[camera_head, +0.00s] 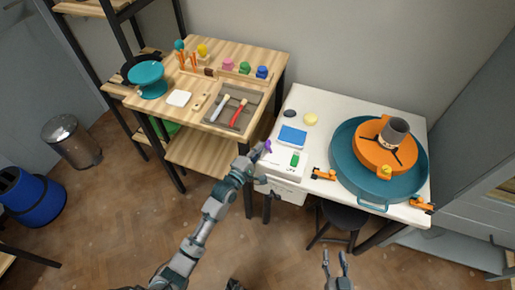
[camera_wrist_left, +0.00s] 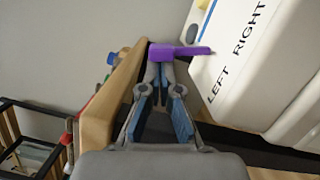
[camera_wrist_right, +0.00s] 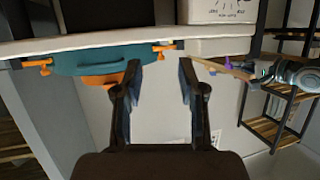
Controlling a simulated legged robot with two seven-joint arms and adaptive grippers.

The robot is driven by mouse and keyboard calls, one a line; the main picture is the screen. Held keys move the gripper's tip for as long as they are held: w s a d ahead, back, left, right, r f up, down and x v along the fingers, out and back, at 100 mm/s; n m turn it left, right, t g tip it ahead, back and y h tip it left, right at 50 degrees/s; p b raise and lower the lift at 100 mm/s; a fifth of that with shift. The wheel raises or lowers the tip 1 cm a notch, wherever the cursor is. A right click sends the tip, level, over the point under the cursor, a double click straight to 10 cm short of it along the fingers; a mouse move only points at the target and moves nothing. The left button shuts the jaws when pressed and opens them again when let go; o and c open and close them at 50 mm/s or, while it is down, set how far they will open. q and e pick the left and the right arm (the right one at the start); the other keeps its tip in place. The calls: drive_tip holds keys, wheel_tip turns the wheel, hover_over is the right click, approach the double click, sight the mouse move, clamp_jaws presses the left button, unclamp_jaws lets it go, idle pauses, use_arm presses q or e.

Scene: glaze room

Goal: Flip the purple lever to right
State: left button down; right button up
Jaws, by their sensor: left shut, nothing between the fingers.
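The purple lever (camera_head: 267,146) is on the left side of the white table, and its bar (camera_wrist_left: 190,50) shows large in the left wrist view. There the bar points right toward a white panel (camera_wrist_left: 215,60) lettered LEFT and RIGHT. I cannot tell which word it is set to. My left gripper (camera_head: 255,158) is shut and empty, its fingertips (camera_wrist_left: 160,68) right at the lever's base; contact is unclear. My right gripper (camera_head: 336,258) is open and empty in front of the table, low in the head view, its fingers (camera_wrist_right: 158,72) apart in the right wrist view.
The white table (camera_head: 318,108) also carries a blue pad (camera_head: 292,136), a green item (camera_head: 295,159) and a teal basin (camera_head: 345,165) with an orange wheel and grey cup. A wooden table (camera_head: 215,60) with tools stands left. A black stool (camera_head: 343,215) is below the white table.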

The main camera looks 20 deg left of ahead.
use_arm(q)
drive_tip(key=m+p, duration=0.1)
drive_tip(key=r+p, duration=0.1)
drive_tip(key=shift+d+r+m+g+p, duration=0.25)
drive_tip(key=shift+d+m+g+p, duration=0.05)
drive_tip(key=shift+d+m+p, duration=0.5)
drive_tip(key=shift+m+p, duration=0.5)
drive_tip(key=shift+p, duration=0.35)
drive_tip(key=shift+s+d+f+m, duration=0.1)
drive_tip(key=shift+d+f+m, duration=0.05)
drive_tip(key=shift+m, duration=0.15)
use_arm(e)
drive_tip(key=s+d+f+g+h, duration=0.1)
drive_tip(key=s+d+f+g, duration=0.2)
drive_tip(key=s, duration=0.5)
drive_tip(key=s+d+f+g+h, duration=0.2)
drive_tip(key=s+f+g, duration=0.3)
drive_tip(key=s+g, duration=0.3)
drive_tip(key=shift+d+f, duration=0.15)
drive_tip(key=shift+d, duration=0.35)
drive_tip(key=shift+f, duration=0.1)
